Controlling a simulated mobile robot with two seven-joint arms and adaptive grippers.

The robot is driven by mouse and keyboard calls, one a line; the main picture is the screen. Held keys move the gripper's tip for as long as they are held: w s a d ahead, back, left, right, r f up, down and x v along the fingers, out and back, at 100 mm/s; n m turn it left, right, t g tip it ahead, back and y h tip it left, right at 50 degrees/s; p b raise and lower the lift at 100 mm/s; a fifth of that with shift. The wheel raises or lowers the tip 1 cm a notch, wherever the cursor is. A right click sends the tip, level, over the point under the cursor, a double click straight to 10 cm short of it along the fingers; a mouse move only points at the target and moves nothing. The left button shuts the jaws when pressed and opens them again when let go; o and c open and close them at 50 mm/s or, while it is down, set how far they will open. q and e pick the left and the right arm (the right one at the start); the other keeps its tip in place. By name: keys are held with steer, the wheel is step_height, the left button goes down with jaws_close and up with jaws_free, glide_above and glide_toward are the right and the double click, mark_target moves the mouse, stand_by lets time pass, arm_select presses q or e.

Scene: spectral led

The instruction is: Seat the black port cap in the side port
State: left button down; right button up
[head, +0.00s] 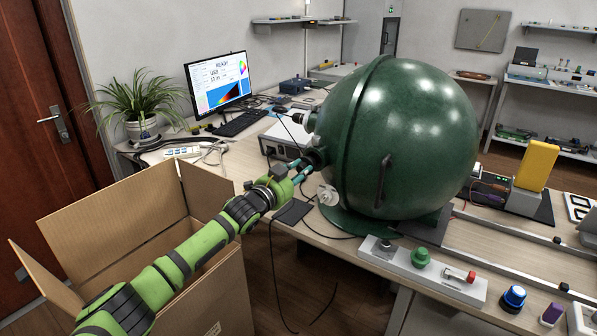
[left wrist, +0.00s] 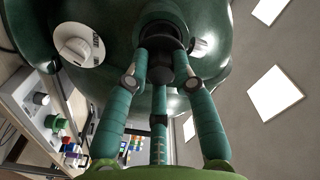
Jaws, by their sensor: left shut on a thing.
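The large green sphere (head: 420,130) stands on the bench, and its left side faces my left gripper (head: 306,169). The gripper's teal fingers are closed around the black port cap (head: 315,157) at the sphere's side. In the left wrist view, the fingers of my left gripper (left wrist: 160,58) reach up to a dark round fitting on the sphere (left wrist: 110,15). The black cap (left wrist: 160,73) shows between them. The side port's opening is hidden behind cap and fingers, so I cannot tell how deep the cap sits. My right gripper is not in view.
An open cardboard box (head: 130,220) stands below my left arm. A white round fitting (head: 328,196) sits on the sphere below the gripper. A grey strip with knobs (head: 422,270) lies at the bench front. A grey instrument (head: 285,140) stands behind the gripper.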

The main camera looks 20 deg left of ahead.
mark_target(306, 166)
arm_select(q)
steer(key=shift+r, duration=0.1)
steer(key=shift+w, duration=0.1)
steer(key=shift+b+x, duration=0.75)
steer(key=shift+x, duration=0.65)
steer(key=shift+p, duration=0.35)
stand_by(0.4)
steer(key=shift+w+d, duration=0.1)
steer(key=shift+w, duration=0.05)
steer(key=shift+w, duration=0.15)
steer(key=c, duration=0.9)
jaws_free()
steer(key=shift+c, duration=0.2)
